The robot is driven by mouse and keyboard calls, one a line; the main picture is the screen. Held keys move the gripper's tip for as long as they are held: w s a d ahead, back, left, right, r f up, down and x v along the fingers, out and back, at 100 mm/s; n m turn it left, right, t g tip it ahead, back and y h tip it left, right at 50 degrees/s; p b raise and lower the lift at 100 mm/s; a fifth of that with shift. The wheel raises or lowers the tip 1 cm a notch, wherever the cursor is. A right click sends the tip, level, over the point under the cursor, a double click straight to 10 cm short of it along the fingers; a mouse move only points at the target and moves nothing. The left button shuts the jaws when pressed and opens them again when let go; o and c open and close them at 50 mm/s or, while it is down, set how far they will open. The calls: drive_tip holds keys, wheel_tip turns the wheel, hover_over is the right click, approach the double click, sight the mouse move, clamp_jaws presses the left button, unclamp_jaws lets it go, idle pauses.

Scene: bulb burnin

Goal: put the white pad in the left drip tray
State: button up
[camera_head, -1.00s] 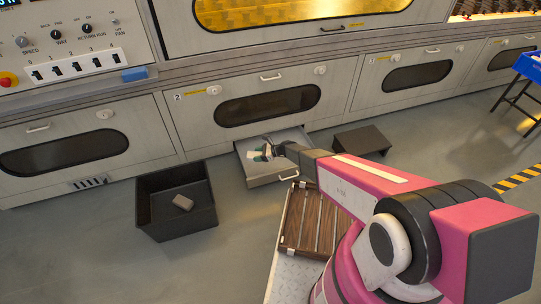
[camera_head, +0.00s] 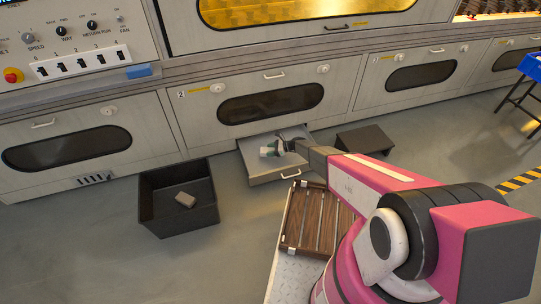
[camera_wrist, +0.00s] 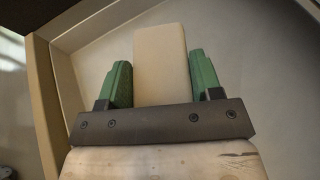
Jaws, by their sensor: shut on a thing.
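The white pad (camera_wrist: 160,65) is a cream block held upright in the wrist view between the two green fingertips of my gripper (camera_wrist: 160,85). In the head view my gripper (camera_head: 270,151) is over the open drip tray (camera_head: 262,179), a shallow grey drawer pulled out under the bay marked 2. The wrist view shows the tray's wall (camera_wrist: 52,95) to the left and its grey floor beyond the pad. I cannot tell whether the pad touches the tray floor.
A black bin (camera_head: 178,225) with a grey-brown block (camera_head: 185,199) in it stands left of the tray. A low dark stand (camera_head: 364,141) is to the right. A slatted wooden deck (camera_head: 317,225) is in front. Open floor lies at the left front.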

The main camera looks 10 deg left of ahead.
drive_tip(key=shift+f, duration=1.8)
drive_tip(key=shift+f, duration=0.15)
drive_tip(key=o, duration=0.9)
